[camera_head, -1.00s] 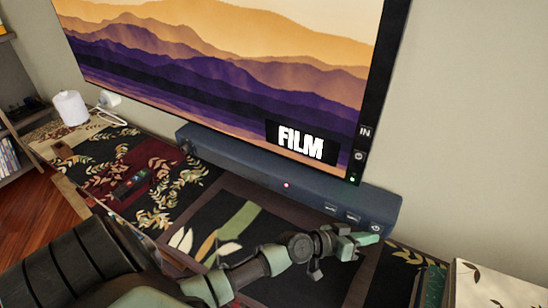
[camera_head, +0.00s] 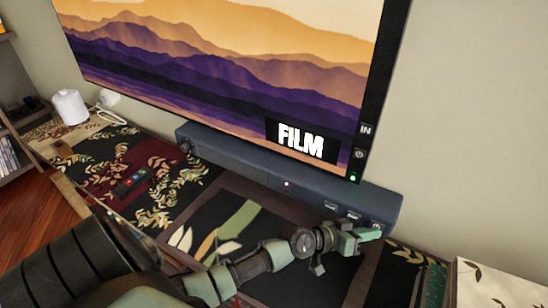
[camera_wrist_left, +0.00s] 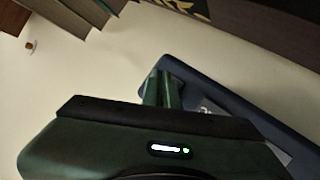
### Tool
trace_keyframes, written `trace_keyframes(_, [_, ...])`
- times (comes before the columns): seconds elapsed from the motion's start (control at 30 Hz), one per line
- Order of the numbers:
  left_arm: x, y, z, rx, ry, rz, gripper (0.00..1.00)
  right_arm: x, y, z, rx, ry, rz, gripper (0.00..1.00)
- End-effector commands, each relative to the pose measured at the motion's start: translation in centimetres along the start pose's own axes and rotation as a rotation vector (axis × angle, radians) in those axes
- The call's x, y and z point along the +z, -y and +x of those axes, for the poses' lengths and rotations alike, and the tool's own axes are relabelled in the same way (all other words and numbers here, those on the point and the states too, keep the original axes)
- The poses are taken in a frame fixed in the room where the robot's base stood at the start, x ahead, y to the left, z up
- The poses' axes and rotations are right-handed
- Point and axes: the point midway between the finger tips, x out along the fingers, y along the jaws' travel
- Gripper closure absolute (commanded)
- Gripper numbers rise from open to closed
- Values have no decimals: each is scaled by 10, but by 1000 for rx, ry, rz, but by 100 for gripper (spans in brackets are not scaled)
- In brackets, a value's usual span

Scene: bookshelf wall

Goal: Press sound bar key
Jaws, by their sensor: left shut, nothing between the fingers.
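The sound bar (camera_head: 240,168) is a long dark blue bar lying under the screen. It has a row of small keys near its right end, among them a left key (camera_head: 330,207) and a middle key (camera_head: 353,215). The power-marked key (camera_head: 376,225) is the rightmost. My left gripper (camera_head: 376,234) is shut and empty, its green fingertips at the front of the bar's right end, right by the power key. I cannot tell whether they touch it. In the left wrist view the shut fingers (camera_wrist_left: 161,88) overlap the bar's end (camera_wrist_left: 205,95). My right gripper is not in view.
The screen (camera_head: 230,70) showing "FILM" stands just above the bar. A patterned cloth (camera_head: 150,195) covers the surface, with a remote (camera_head: 132,182) on it. A white object (camera_head: 70,107) stands at the far left. Books (camera_head: 500,283) lie at the lower right.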

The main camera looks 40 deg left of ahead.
Motion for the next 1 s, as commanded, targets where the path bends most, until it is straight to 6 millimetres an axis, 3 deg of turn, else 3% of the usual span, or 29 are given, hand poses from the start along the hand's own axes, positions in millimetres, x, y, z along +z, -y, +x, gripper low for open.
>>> trace_keyframes(1.0, [5, -5, -8, 0, 0, 0, 100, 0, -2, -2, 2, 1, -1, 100])
